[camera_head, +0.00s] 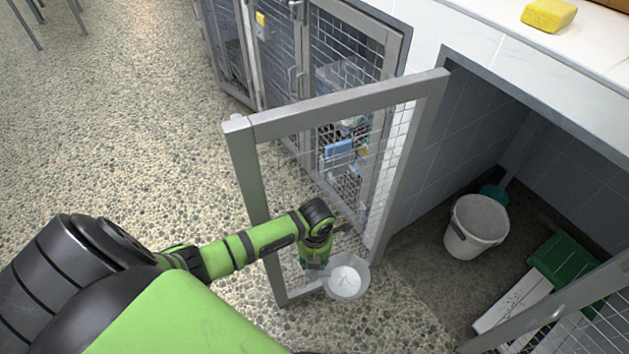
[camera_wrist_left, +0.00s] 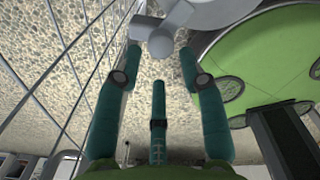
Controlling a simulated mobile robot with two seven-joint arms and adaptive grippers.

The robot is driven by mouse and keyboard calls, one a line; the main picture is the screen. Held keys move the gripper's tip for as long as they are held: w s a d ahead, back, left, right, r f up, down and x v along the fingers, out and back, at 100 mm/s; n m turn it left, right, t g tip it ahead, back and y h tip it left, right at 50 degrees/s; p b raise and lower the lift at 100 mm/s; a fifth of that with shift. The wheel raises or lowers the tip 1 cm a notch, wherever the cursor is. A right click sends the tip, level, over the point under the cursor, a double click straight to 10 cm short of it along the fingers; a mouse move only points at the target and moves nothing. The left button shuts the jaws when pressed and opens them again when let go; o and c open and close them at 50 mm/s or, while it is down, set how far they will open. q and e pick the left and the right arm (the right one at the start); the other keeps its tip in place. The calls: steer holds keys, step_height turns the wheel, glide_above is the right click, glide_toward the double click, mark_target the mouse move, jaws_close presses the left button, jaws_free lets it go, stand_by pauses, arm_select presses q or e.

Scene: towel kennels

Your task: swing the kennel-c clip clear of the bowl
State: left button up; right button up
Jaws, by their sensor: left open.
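A round metal bowl (camera_head: 347,277) with a pale inside sits low at the bottom of an open mesh door (camera_head: 243,165). My left gripper (camera_head: 316,264) is down beside the bowl, on its left, near the door's lower part. In the left wrist view a grey winged clip (camera_wrist_left: 162,36) lies just ahead of the spread teal fingertips of my left gripper (camera_wrist_left: 160,62), at the bowl's edge (camera_wrist_left: 222,10). The fingers are open, with nothing gripped between them. I cannot tell whether a fingertip touches the clip. In the head view the clip is not distinguishable. My right gripper is not in view.
Wire mesh (camera_wrist_left: 60,75) runs close along the left of my left gripper. Behind the open door stand closed kennel doors (camera_head: 340,60). The right bay holds a white bucket (camera_head: 476,226) and a green box (camera_head: 566,260).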

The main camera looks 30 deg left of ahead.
arm_select(q)
step_height(320, 180, down, 5)
steer(key=shift+r+b, duration=0.1)
steer(key=shift+b, duration=0.5)
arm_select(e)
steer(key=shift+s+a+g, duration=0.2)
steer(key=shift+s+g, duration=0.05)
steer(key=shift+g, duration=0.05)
arm_select(q)
steer(key=shift+c, duration=0.4)
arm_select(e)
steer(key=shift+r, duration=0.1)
arm_select(q)
jaws_close()
steer(key=m, duration=0.4)
steer(key=shift+a+m, duration=0.1)
steer(key=shift+m, duration=0.2)
steer(key=shift+m+b, duration=0.3)
steer(key=shift+m, duration=0.9)
steer(key=shift+s+m, duration=0.1)
steer(key=shift+m, duration=1.1)
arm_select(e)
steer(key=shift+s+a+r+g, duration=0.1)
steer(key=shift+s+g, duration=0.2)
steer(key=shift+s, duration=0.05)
